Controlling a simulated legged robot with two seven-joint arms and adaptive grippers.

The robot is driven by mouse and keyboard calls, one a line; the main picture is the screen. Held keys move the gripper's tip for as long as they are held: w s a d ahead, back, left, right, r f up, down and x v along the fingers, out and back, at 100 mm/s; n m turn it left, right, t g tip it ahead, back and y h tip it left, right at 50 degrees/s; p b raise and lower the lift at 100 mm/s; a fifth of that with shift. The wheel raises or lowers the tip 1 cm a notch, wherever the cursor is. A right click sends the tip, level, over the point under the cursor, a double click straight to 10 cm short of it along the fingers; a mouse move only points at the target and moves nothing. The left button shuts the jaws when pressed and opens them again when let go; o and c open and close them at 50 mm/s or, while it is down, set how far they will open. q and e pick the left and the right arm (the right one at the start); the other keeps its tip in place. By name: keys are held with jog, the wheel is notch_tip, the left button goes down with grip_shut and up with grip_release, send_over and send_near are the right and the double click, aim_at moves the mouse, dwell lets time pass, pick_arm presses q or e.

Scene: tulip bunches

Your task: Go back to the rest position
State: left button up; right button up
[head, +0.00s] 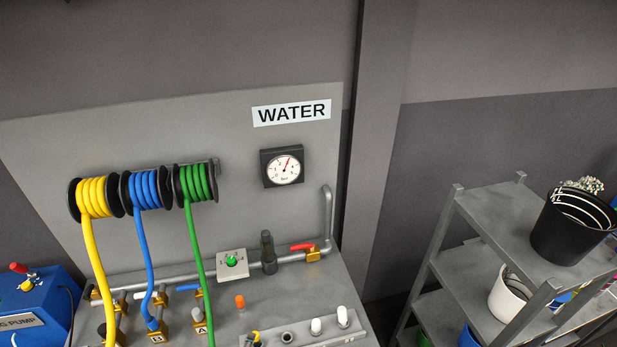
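Neither of my grippers is in the head view, and no part of my arms shows. The view takes in a water station: a grey bench (262,296) stands against a grey back panel with a WATER sign (291,113). Yellow (95,197), blue (147,189) and green (195,183) hose reels hang on the panel, their hoses running down to the bench. A round pressure gauge (283,168) is mounted to their right.
A blue pump (40,308) stands at the left. A pipe with a red-handled valve (303,247) runs along the bench back. A grey shelf rack (507,222) at the right holds a black bucket (568,232) on top and a white bucket (506,300) below.

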pick_arm(q)
jog(key=s+a+f+n+g, duration=0.2)
jog(key=s+n+g, duration=0.2)
jog(key=s+n, duration=0.6)
jog(key=s+a+f+n+g, duration=0.1)
jog(key=s+n+g, duration=0.2)
jog(key=s+n, duration=0.7)
notch_tip(320, 180, down, 32)
jog(key=s+r+g+b, duration=0.1)
jog(key=s+b, duration=0.1)
jog(key=b, duration=0.3)
jog(key=s+a+f+g+b, duration=0.1)
jog(key=s+a+f+b, duration=0.2)
jog(key=s+f, duration=1.4)
notch_tip(320, 180, down, 4)
jog(key=shift+s+a+m+g+b, duration=0.2)
jog(key=shift+m+g+b, duration=0.15)
jog(key=shift+b, duration=0.4)
pick_arm(e)
notch_tip(320, 180, down, 9)
jog(key=shift+s+f, duration=0.2)
jog(key=shift+s, duration=0.25)
jog(key=shift+w, duration=0.1)
